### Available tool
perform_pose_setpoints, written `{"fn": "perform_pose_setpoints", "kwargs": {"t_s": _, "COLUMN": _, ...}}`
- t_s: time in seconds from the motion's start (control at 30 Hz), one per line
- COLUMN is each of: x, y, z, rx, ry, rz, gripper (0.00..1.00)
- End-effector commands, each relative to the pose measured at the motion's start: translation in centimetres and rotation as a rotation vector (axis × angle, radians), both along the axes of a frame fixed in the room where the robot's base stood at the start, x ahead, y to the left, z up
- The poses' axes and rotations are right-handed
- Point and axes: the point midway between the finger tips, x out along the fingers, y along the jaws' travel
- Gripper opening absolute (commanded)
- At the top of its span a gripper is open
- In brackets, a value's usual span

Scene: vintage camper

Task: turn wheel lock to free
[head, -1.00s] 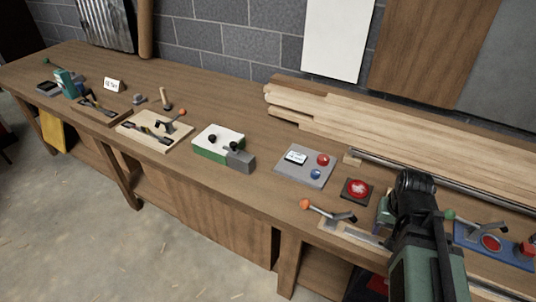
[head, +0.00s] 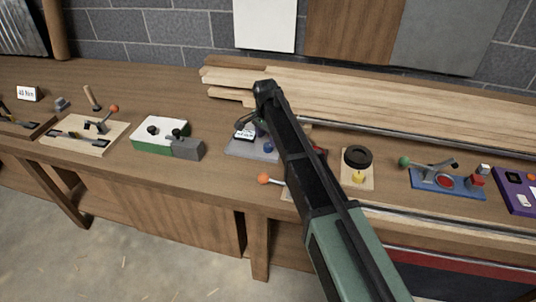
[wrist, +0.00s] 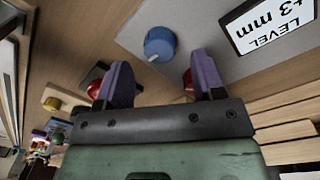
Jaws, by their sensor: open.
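A wooden plate (head: 358,178) on the bench, right of my arm in the head view, carries a black round wheel (head: 357,157) and a small yellow knob (head: 358,177) in front of it. The knob looks like the wheel's lock; its exact setting is too small to tell. The yellow knob (wrist: 52,104) also shows at the left of the wrist view, well away from my fingers. My gripper (wrist: 161,78) is open with two purple fingers and nothing between them. It is near the grey panel; my arm hides part of it in the head view.
The grey panel (head: 242,148) has a blue knob (wrist: 159,44), red buttons nearby and a level display (wrist: 275,27). An orange-tipped lever (head: 265,180) lies left of my arm. A blue lever board (head: 440,187) stands right of the wooden plate. Planks (head: 330,90) lie behind.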

Motion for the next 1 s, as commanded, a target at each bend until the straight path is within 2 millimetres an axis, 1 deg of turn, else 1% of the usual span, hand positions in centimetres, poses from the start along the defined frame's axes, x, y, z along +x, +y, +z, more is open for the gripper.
{"fn": "perform_pose_setpoints", "kwargs": {"t_s": 0.03, "x": -0.1, "y": -0.1, "z": -2.3, "rx": 0.0, "ry": 0.0, "rz": 0.0, "gripper": 0.62}}
{"fn": "perform_pose_setpoints", "kwargs": {"t_s": 0.1, "x": -0.1, "y": -0.1, "z": -3.3, "rx": 0.0, "ry": 0.0, "rz": 0.0, "gripper": 0.62}}
{"fn": "perform_pose_setpoints", "kwargs": {"t_s": 0.2, "x": -0.1, "y": -0.1, "z": -3.8, "rx": 0.0, "ry": 0.0, "rz": 0.0, "gripper": 0.62}}
{"fn": "perform_pose_setpoints", "kwargs": {"t_s": 0.43, "x": -0.1, "y": -0.2, "z": -3.5, "rx": 0.0, "ry": 0.0, "rz": 0.0, "gripper": 0.62}}
{"fn": "perform_pose_setpoints", "kwargs": {"t_s": 0.47, "x": -0.1, "y": -0.2, "z": -3.5, "rx": 0.0, "ry": 0.0, "rz": 0.0, "gripper": 0.59}}
{"fn": "perform_pose_setpoints", "kwargs": {"t_s": 0.5, "x": -0.1, "y": -0.2, "z": -3.4, "rx": 0.0, "ry": 0.0, "rz": 0.0, "gripper": 0.53}}
{"fn": "perform_pose_setpoints", "kwargs": {"t_s": 0.77, "x": -0.1, "y": -0.2, "z": -3.5, "rx": 0.0, "ry": 0.0, "rz": 0.0, "gripper": 0.13}}
{"fn": "perform_pose_setpoints", "kwargs": {"t_s": 1.0, "x": -0.1, "y": -0.2, "z": -3.5, "rx": 0.0, "ry": 0.0, "rz": 0.015, "gripper": 0.13}}
